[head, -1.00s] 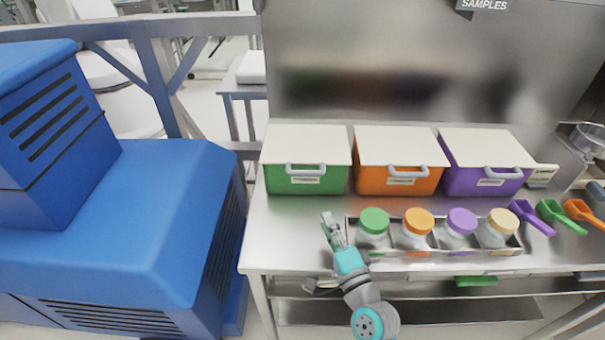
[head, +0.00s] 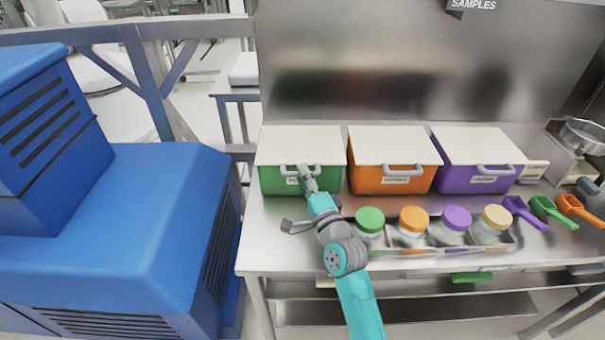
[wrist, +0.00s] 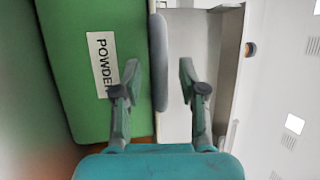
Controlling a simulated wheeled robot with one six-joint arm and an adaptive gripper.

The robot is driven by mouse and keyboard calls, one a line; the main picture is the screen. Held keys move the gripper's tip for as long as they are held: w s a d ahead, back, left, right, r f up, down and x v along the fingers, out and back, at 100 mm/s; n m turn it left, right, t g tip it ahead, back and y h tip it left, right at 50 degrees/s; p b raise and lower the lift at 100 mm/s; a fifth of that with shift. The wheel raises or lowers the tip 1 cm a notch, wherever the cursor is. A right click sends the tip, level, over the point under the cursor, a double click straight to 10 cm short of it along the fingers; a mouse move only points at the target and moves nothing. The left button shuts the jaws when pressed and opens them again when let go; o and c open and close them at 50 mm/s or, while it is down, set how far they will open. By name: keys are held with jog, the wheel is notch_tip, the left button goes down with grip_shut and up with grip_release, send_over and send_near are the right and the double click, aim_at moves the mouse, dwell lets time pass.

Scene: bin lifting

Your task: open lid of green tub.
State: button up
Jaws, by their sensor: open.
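The green tub (head: 272,182) stands at the left end of the row of tubs, with its cream lid (head: 300,143) closed on top. A grey handle (head: 290,169) sits at the lid's front edge. My gripper (head: 305,174) is in front of the tub at the handle. In the wrist view, the green wall (wrist: 70,50) carries a label reading POWDER. My gripper (wrist: 158,85) is open there, with the grey handle (wrist: 159,62) between the lines of its two fingers. I cannot tell whether a finger touches it.
An orange tub (head: 365,182) and a purple tub (head: 455,180) stand to the right. A rack of lidded jars (head: 413,222) sits in front of them. Scoops (head: 545,208) lie at the right. A steel back panel (head: 400,80) rises behind.

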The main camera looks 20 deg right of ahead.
jog(key=shift+w+r, duration=0.15)
jog(key=shift+w, duration=0.55)
grip_shut()
jog(key=shift+r, duration=0.1)
